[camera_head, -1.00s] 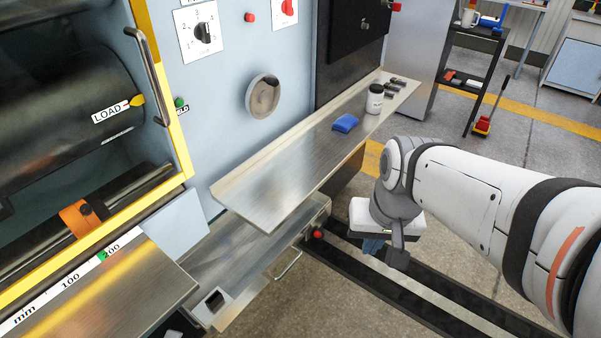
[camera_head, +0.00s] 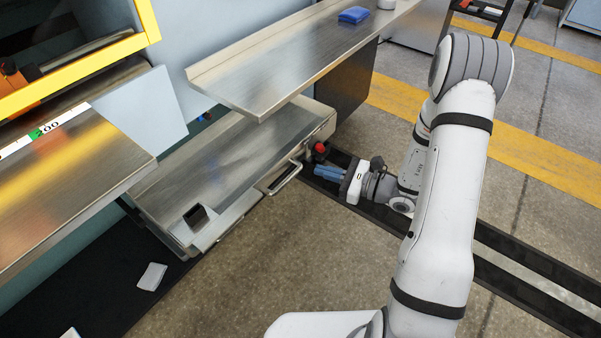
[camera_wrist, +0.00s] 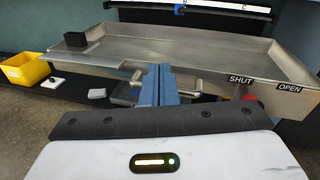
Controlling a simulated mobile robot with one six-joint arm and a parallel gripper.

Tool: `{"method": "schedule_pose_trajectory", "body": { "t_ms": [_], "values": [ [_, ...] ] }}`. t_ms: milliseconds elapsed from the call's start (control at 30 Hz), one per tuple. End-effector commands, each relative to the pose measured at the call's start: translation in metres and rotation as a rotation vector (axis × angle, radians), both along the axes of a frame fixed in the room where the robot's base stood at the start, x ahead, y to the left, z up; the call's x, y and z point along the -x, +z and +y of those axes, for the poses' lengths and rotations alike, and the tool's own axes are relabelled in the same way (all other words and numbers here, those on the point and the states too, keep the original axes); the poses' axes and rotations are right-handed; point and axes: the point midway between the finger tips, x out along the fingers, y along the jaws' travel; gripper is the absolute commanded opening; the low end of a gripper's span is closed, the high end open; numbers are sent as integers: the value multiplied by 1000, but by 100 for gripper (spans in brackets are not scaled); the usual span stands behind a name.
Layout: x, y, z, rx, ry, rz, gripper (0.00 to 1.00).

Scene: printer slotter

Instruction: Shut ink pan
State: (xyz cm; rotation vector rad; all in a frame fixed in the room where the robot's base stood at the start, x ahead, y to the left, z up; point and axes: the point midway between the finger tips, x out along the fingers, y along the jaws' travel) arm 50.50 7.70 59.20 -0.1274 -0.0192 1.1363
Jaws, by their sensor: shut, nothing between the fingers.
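The ink pan (camera_head: 220,150) is a shallow metal tray that juts out from the machine below a metal shelf. A curved handle (camera_head: 287,179) is on its front side. In the wrist view the pan (camera_wrist: 205,50) spans the upper part, with SHUT and OPEN labels (camera_wrist: 264,83) at its right front. My gripper (camera_head: 317,172) points left towards the handle side, just right of the handle and apparently apart from it. Its blue fingers (camera_wrist: 158,82) are together and empty. They hide part of the pan's front in the wrist view.
A red knob (camera_head: 320,149) is by the pan's right corner, close above my fingers. The metal shelf (camera_head: 280,60) overhangs the pan and carries a blue cloth-like item (camera_head: 353,15). A yellow bin (camera_wrist: 22,70) stands at left. Open floor (camera_head: 290,260) lies in front.

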Motion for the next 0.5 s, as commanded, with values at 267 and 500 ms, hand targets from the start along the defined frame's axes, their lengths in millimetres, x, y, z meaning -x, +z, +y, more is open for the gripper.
{"method": "schedule_pose_trajectory", "body": {
  "t_ms": [267, 500],
  "values": [
    [-24, -71, -31, -99, -218, 68, 0],
    [-42, -73, -10, -102, -226, 67, 0]
  ]
}}
